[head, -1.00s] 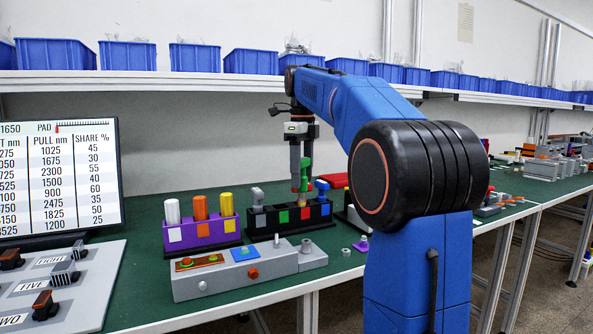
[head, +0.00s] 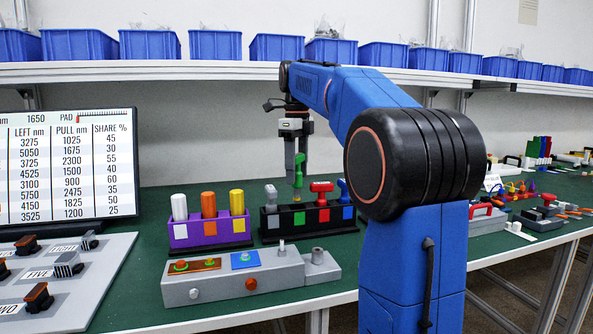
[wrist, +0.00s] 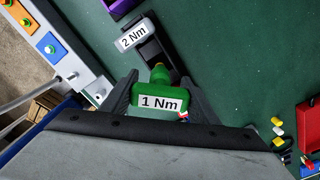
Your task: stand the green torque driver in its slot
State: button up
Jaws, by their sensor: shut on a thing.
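The green torque driver (head: 299,168), labelled 1 Nm, is between the jaws of my gripper (head: 298,160), which is shut on it. In the wrist view the driver (wrist: 157,97) sits between both dark fingers. In the head view it hangs about upright, its yellowish lower end close over the green-marked slot of the black rack (head: 285,228). I cannot tell whether its tip is inside the slot. A grey driver (head: 271,194) stands at the rack's left end; it shows as 2 Nm in the wrist view (wrist: 134,34). A red driver (head: 321,189) stands right of the held one.
A purple rack (head: 185,236) with white, orange and yellow pieces stands left of the black rack. A grey control box (head: 240,278) lies in front. A sloped switch panel (head: 70,275) and a screen (head: 65,165) are at left. A blue-bin shelf (head: 240,70) runs overhead.

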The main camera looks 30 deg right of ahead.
aim_at(297, 199)
jog(key=shift+f, duration=0.1)
jog(key=shift+f, duration=4.05)
jog(key=shift+s+f, duration=0.1)
jog(key=shift+f, duration=0.1)
jog(key=o, duration=1.1)
notch_tip(297, 199, up, 18)
jog(key=shift+d+r, duration=0.1)
jog(key=shift+r, duration=0.05)
jog(key=shift+s, duration=0.1)
